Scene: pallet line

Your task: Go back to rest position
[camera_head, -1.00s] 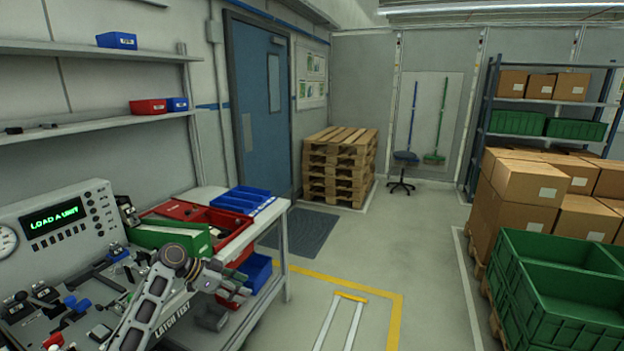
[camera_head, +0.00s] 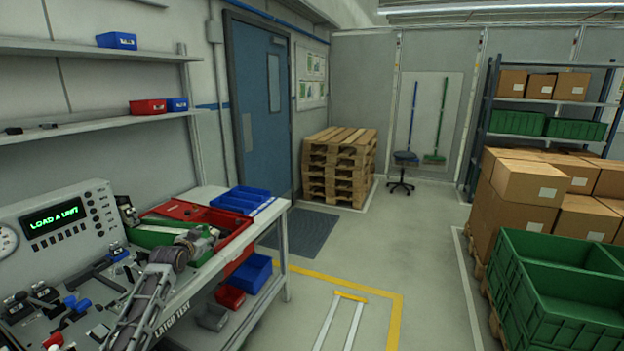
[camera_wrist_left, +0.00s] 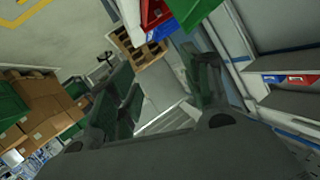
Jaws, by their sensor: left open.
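My left arm comes in from the bottom left of the head view, over the test bench. My left gripper (camera_head: 205,238) is at the end of it, in front of the green bin (camera_head: 150,235) and the red tray (camera_head: 237,240), partly hiding both. In the left wrist view the gripper (camera_wrist_left: 165,78) has its two dark green fingers spread well apart, with nothing between them. My right gripper is in neither view.
The test bench (camera_head: 85,290) carries a panel reading "LOAD A UNIT". Blue trays (camera_head: 243,198) lie at its far end. Wall shelves (camera_head: 90,125) hang above. Green crates (camera_head: 560,290) and cardboard boxes (camera_head: 530,182) stand at right. The middle floor is clear.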

